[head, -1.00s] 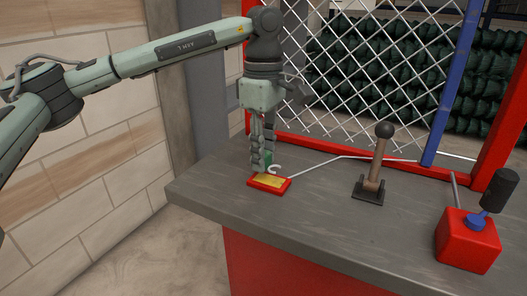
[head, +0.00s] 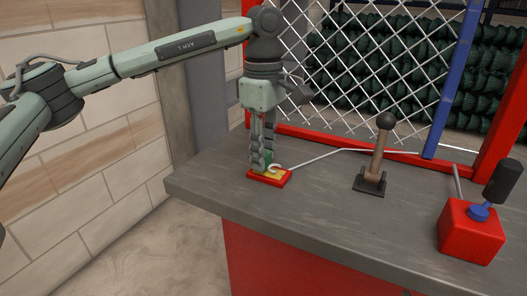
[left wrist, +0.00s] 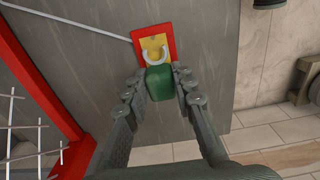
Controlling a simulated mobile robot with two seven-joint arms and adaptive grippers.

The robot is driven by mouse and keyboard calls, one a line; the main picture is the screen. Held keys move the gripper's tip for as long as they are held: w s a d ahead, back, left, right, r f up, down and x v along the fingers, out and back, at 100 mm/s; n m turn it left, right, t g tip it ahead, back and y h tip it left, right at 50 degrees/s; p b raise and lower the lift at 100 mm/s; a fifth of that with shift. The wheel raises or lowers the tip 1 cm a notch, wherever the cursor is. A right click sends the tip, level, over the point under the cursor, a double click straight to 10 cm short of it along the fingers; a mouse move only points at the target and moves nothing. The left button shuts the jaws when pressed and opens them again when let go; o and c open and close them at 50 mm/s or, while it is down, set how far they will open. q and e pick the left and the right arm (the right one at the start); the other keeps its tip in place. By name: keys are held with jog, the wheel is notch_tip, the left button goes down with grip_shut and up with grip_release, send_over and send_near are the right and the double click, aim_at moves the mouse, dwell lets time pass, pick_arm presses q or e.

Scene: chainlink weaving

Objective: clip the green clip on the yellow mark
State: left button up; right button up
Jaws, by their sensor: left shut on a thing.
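My left gripper (head: 262,166) points down over the yellow mark and is shut on the green clip (head: 268,157). The clip also shows between the fingers in the left wrist view (left wrist: 160,84), with a pale curved hook at its far end. The yellow mark (left wrist: 154,44) lies in a red frame on the bench, and the hook shows over it. In the head view, the mark (head: 272,176) is partly hidden by the fingers. I cannot tell whether the clip touches it. My right gripper is not in view.
A thin pale wire (head: 315,156) runs from near the mark toward the blue post (head: 452,85). A lever (head: 376,160) and a red block with a black-headed tool (head: 470,230) stand to the right on the grey bench (head: 310,210). Wire mesh rises behind.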

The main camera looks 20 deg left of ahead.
pick_arm(q)
jog(key=shift+f, duration=0.2)
dwell(0.3)
jog(key=o, duration=1.1)
jog(key=shift+r, duration=0.2)
notch_tip(320, 180, up, 12)
jog(key=shift+f, duration=0.1)
